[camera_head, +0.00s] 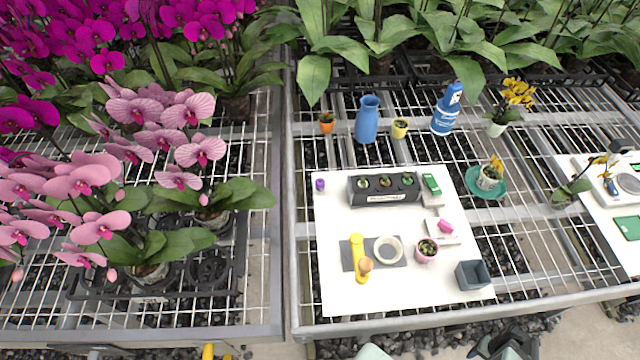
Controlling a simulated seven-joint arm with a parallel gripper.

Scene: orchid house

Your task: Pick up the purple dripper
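A small purple object (319,185), which looks like the purple dripper, stands at the far left corner of the white board (335,290). It is small in view, and its details cannot be made out. Nothing touches it, and bare board lies in front of it. A dark part that seems to be my gripper (508,346) shows at the bottom edge, right of centre, cut off by the frame. It is well in front of the board and far from the purple object. Its fingers cannot be made out clearly.
On the board are a black tray of small pots (383,199), a yellow tool (358,258), a white ring (388,250), a pink pot (426,252), a pink item (445,226) and a grey box (473,275). A blue vase (367,120) stands behind; pink orchids (100,215) fill the left.

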